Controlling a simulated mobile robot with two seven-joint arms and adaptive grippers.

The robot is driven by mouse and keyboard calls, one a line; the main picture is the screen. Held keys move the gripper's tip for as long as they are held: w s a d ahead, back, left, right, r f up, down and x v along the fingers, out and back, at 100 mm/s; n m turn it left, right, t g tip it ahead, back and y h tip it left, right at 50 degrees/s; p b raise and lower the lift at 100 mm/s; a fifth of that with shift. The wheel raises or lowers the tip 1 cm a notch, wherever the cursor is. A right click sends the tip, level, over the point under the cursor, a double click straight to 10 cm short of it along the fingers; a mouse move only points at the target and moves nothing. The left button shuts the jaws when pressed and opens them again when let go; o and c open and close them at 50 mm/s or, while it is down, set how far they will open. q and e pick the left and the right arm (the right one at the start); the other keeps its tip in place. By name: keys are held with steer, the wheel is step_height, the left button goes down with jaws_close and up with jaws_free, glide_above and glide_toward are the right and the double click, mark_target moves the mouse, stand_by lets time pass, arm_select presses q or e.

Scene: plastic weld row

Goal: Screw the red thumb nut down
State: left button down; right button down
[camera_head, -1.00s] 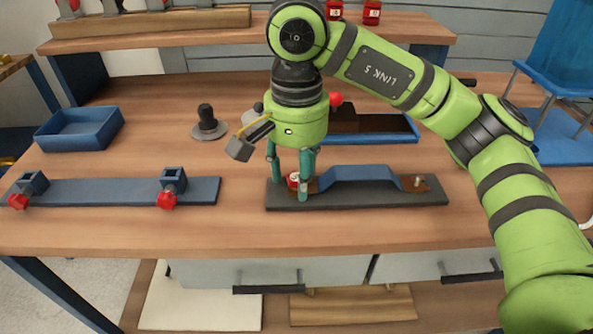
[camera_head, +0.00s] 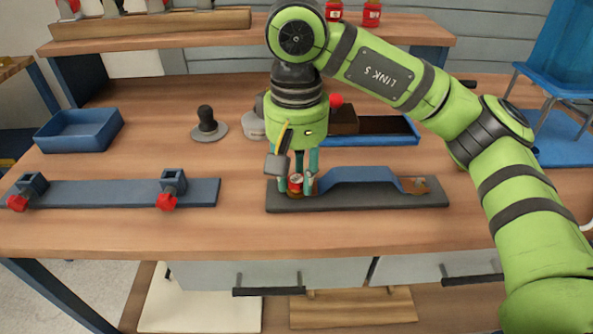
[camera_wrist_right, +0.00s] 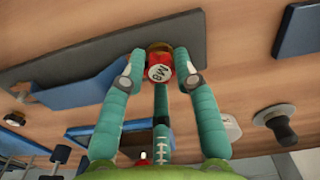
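The red thumb nut (camera_head: 295,184) is at the left end of the blue bracket (camera_head: 358,178) on the dark base plate (camera_head: 410,200). In the right wrist view the nut (camera_wrist_right: 159,72) shows a pale face marked "M8". My right gripper (camera_head: 298,187) points down over it. Its teal fingers (camera_wrist_right: 159,66) surround the nut closely, and the tips appear to touch its sides. The nut's lower edge and any thread beneath are hidden. My left gripper is in neither view.
A blue strip (camera_head: 120,192) with two red-knobbed clamps lies left of the plate. A black-knobbed disc (camera_head: 207,128) and an open blue tray (camera_head: 80,132) stand behind. A blue tray with dark parts (camera_head: 390,132) is behind the bracket. The front table strip is clear.

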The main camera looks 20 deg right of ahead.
mark_target(297, 181)
steer(key=m, duration=0.4)
steer(key=shift+m, duration=0.3)
steer(key=m, duration=0.6)
steer(key=shift+f+b, duration=0.1)
steer(key=shift+b, duration=0.2)
steer(key=shift+c, duration=2.4)
jaws_free()
steer(key=shift+r+p, duration=3)
steer(key=shift+r, duration=0.55)
